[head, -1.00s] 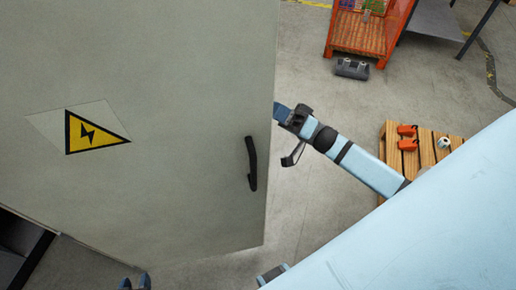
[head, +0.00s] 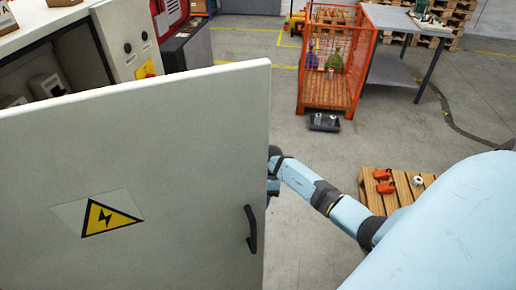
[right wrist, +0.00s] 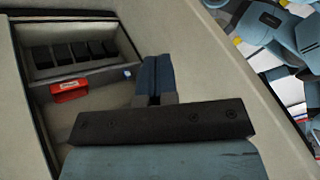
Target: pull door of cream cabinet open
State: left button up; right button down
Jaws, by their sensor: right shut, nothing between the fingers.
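The door (head: 180,150) of the cream cabinet (head: 125,35) stands open, swung out from the body. Its outer face is towards me, with a yellow warning triangle and a dark handle (head: 251,230) near its right edge. My right arm reaches past that edge, and its gripper is hidden behind the door in the head view. In the right wrist view my right gripper (right wrist: 155,65) is shut and empty, with the cream inner side of the door (right wrist: 225,70) beside it. I cannot tell whether they touch. My left gripper is not in view.
Inside the cabinet are a box with several dark slots (right wrist: 80,52) and a red part (right wrist: 69,91). An orange wire cage (head: 335,60), a dark tray (head: 324,122) and a wooden pallet (head: 400,190) stand to the right.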

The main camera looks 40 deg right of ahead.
jog(key=s+a+f+p, duration=0.3)
jog(key=s+a+f, duration=0.3)
jog(key=s+f, duration=0.1)
jog(key=shift+a+f, duration=0.15)
jog(key=shift+f, duration=0.25)
jog(key=shift+f, duration=0.1)
